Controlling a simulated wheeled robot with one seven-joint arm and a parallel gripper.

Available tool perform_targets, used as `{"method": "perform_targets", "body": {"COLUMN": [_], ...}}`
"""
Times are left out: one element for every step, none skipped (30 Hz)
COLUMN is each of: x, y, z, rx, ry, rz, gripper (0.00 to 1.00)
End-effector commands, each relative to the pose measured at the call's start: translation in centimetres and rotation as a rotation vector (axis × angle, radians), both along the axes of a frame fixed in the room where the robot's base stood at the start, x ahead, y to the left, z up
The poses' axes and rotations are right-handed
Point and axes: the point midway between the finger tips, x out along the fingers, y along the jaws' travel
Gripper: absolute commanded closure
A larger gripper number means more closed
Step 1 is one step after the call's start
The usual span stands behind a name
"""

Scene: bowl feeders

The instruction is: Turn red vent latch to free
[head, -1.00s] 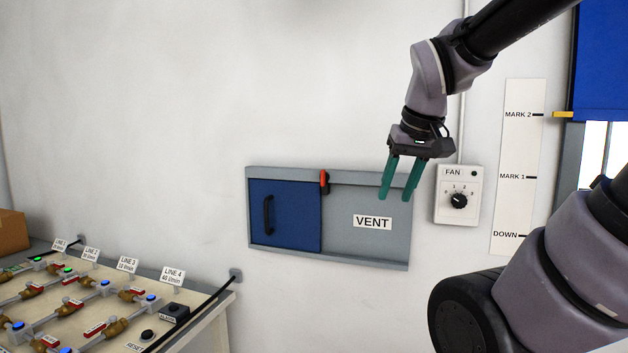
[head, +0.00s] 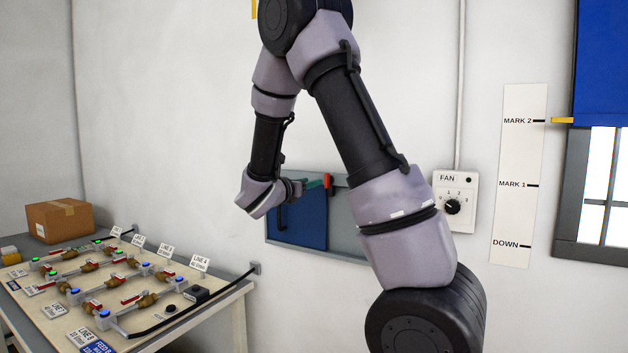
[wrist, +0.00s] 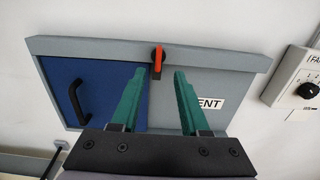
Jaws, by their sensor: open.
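The red vent latch (wrist: 158,60) sits at the top of the vent frame, at the right edge of the blue sliding door (wrist: 72,100). In the wrist view its red handle points roughly upright, with a dark part below. In the head view the red latch (head: 327,181) shows just past my fingertips. My gripper (wrist: 157,72) is open and empty. Its two green fingers point toward the latch, one on each side of it in the wrist view. I cannot tell whether either finger touches it. In the head view my arm hides most of the right vent panel.
The fan dial box (head: 453,206) is on the wall right of the vent. A marked strip (head: 518,170) and a window with a blue blind (head: 603,60) are farther right. A bench with valve lines (head: 215,318) and a cardboard box (head: 60,220) stand at left.

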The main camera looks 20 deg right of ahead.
Motion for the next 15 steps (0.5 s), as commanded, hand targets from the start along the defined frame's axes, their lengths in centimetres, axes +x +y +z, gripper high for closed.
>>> {"method": "perform_targets", "body": {"x": [0.3, 0.5, 0.7, 1.0, 1.2, 1.7, 2.0, 2.4, 2.9, 3.2, 3.6, 4.1, 4.4, 4.7, 5.1], "y": [-0.2, -0.4, -0.7, -1.1, -1.5, -2.1, -2.5, -3.0, -3.7, -4.2, -4.7, -5.2, -5.7, -6.0, -6.5], "z": [0.0, 0.0, 0.0, 0.0, 0.0, 0.0, 0.1, 0.0, 0.0, 0.0, 0.0, 0.1, 0.0, 0.0, 0.0], "rx": [-0.009, -0.010, -0.010, -0.008, -0.008, -0.008, -0.008, -0.008, -0.008, -0.007, -0.006, -0.007, -0.007, -0.007, -0.006], "ry": [0.002, 0.002, 0.001, 0.001, 0.000, 0.002, 0.001, 0.001, 0.002, 0.001, 0.000, 0.001, 0.001, 0.001, 0.001], "rz": [0.004, 0.005, 0.004, 0.003, 0.002, 0.001, 0.001, 0.001, 0.000, -0.001, 0.000, 0.001, 0.000, 0.001, 0.001], "gripper": [0.55, 0.55, 0.55, 0.55, 0.55, 0.55, 0.55, 0.55, 0.55, 0.55, 0.55, 0.55, 0.55, 0.55, 0.55]}}
